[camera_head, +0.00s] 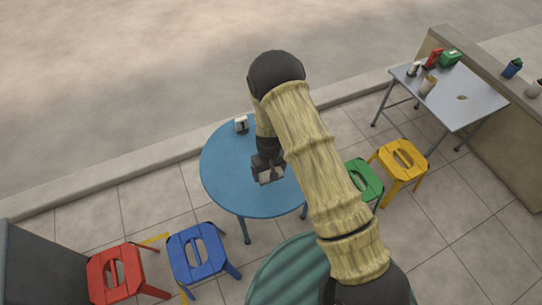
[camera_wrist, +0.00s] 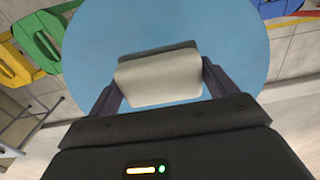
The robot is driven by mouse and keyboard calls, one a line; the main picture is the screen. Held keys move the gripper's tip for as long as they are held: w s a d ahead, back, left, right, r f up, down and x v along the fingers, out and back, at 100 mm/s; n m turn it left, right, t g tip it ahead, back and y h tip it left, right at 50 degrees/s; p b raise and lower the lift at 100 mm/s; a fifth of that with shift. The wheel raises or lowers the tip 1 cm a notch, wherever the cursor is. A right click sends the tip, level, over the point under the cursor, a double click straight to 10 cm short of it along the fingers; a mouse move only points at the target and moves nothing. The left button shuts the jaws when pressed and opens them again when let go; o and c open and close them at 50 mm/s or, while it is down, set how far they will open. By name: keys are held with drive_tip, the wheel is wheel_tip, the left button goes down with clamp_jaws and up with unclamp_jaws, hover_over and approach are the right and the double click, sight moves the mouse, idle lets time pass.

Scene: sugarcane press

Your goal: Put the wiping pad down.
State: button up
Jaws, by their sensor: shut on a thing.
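My gripper (camera_head: 267,170) is over the round blue table (camera_head: 228,172), near its middle. It is shut on the wiping pad, a cream-white block (camera_wrist: 158,80) with a dark grey strip along its far side. In the wrist view the pad sits between my two dark fingers, with the blue tabletop behind it. In the head view only a small pale part of the pad (camera_head: 266,179) shows under the fingers. I cannot tell whether the pad touches the tabletop or is held just above it.
A small white and dark item (camera_head: 241,124) stands at the table's far edge. Red (camera_head: 115,272), blue (camera_head: 197,254), green (camera_head: 366,180) and yellow (camera_head: 402,160) stools stand around. A metal table (camera_head: 470,98) with several items is at the right. The blue tabletop's left part is clear.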

drive_tip(key=w+d+r+m, duration=0.1)
drive_tip(key=d+r+m, duration=0.1)
drive_tip(key=d+r, duration=0.5)
drive_tip(key=w+d+r+m, duration=0.2)
drive_tip(key=d+r, duration=0.5)
drive_tip(key=d, duration=0.5)
drive_tip(key=shift+w+d+r+m, duration=0.15)
drive_tip(key=shift+w+r+m, duration=0.15)
drive_tip(key=shift+m, duration=0.4)
